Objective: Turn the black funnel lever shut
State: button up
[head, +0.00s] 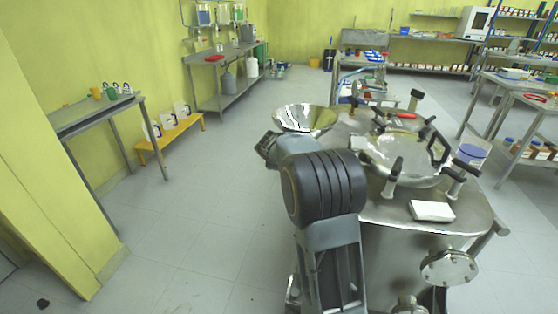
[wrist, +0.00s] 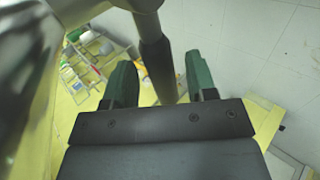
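The steel funnel (head: 305,118) stands open-topped at the left edge of the reactor in the head view. The black lever (wrist: 152,58) comes down from the top of the wrist view on a metal stem and reaches between my fingers. My gripper (wrist: 160,62) has two green fingers set apart, one on each side of the lever. The left finger looks close to the lever, with a clear gap on the right; I cannot tell whether it touches. In the head view my arm hides the lever and the fingers.
The reactor top (head: 380,206) carries a round lid (head: 404,158) with several black-handled clamps, a red-handled tool (head: 396,114) and a white pad (head: 432,211). A curved metal surface (wrist: 30,65) fills the wrist view's upper left, close to my gripper.

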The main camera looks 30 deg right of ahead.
jog(key=p+v, duration=0.1)
jog(key=v, duration=1.2)
jog(key=shift+s+a+r, duration=0.2)
jog(key=shift+r, duration=0.05)
jog(key=s+a+f+m+g+y+p, duration=0.1)
jog(key=s+a+f+m+g, duration=0.1)
jog(key=s+f+m, duration=0.3)
jog(key=s+a+r+m+y+p, duration=0.1)
jog(key=s+a+r+p, duration=0.2)
jog(key=s, duration=0.3)
jog(key=s+a+r+m+g+y+p, duration=0.1)
jog(key=s+a+r+m+y+p, duration=0.1)
jog(key=s+a+p, duration=0.2)
jog(key=s+a+r+m+y+p, duration=0.1)
jog(key=s+a+r+m+p, duration=0.1)
jog(key=s, duration=0.6)
jog(key=shift+s+a+r+y+p, duration=0.2)
jog(key=shift+a+r+y+p, duration=0.2)
jog(key=shift+a+r+p, duration=0.6)
jog(key=shift+d+f, duration=0.25)
jog(key=shift+d, duration=0.1)
jog(key=shift+c, duration=0.5)
